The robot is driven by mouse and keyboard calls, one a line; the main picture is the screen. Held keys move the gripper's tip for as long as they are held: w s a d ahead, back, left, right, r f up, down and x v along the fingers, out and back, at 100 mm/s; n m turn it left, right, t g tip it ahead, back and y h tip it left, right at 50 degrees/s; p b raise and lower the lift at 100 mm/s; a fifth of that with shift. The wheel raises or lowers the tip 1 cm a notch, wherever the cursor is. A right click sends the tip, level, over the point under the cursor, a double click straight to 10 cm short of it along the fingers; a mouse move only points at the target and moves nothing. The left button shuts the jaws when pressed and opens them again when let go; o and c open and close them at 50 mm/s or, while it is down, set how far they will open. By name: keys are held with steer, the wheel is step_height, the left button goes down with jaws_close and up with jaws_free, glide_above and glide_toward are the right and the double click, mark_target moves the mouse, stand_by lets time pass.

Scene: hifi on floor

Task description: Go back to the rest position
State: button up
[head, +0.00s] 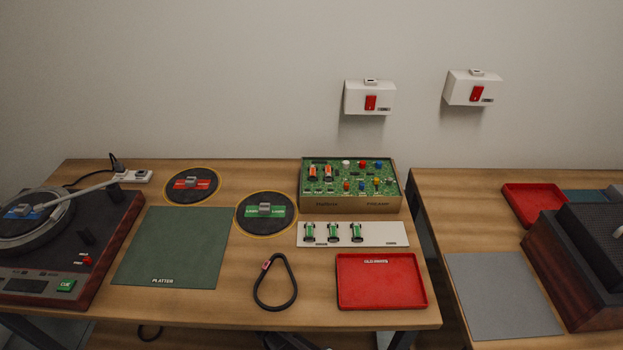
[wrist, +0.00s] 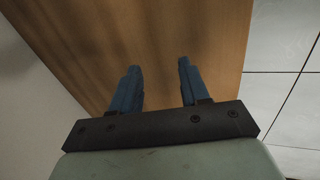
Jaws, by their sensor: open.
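My gripper (wrist: 158,82) shows in the wrist view with two blue fingers spread apart and nothing between them. It hangs over a bare stretch of wooden surface, with white floor tiles (wrist: 288,80) past the edge on the right. My gripper does not show in the head view, so its place relative to the objects there cannot be told.
In the head view a turntable (head: 112,225), green mat (head: 180,245), black belt loop (head: 258,290), circuit board box (head: 350,203) and red tray (head: 381,285) occupy the left table. A gap separates it from the right table (head: 470,225). Two switch boxes (head: 357,98) (head: 457,90) are on the wall.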

steer(key=s+d+r+m+g+h, duration=0.1)
steer(key=s+d+r+m+g, duration=0.15)
steer(key=d, duration=0.55)
steer(key=s+d+r+m+g+h, duration=0.1)
steer(key=s+d+r+m, duration=0.2)
steer(key=d, duration=0.4)
steer(key=s+d+r+m+g+h, duration=0.1)
steer(key=s+d+m+g, duration=0.15)
steer(key=s+d, duration=0.4)
steer(key=s+d+r+m+g+y, duration=0.1)
steer(key=s+d+r+m+g, duration=0.1)
steer(key=s+d+r+m, duration=0.2)
steer(key=s+d+r+m+g+y, duration=0.1)
steer(key=s+d+r+m, duration=0.4)
steer(key=s, duration=0.6)
steer(key=shift+d+r+g+y, duration=0.4)
steer(key=shift+d+r+g, duration=0.4)
steer(key=shift+d, duration=0.3)
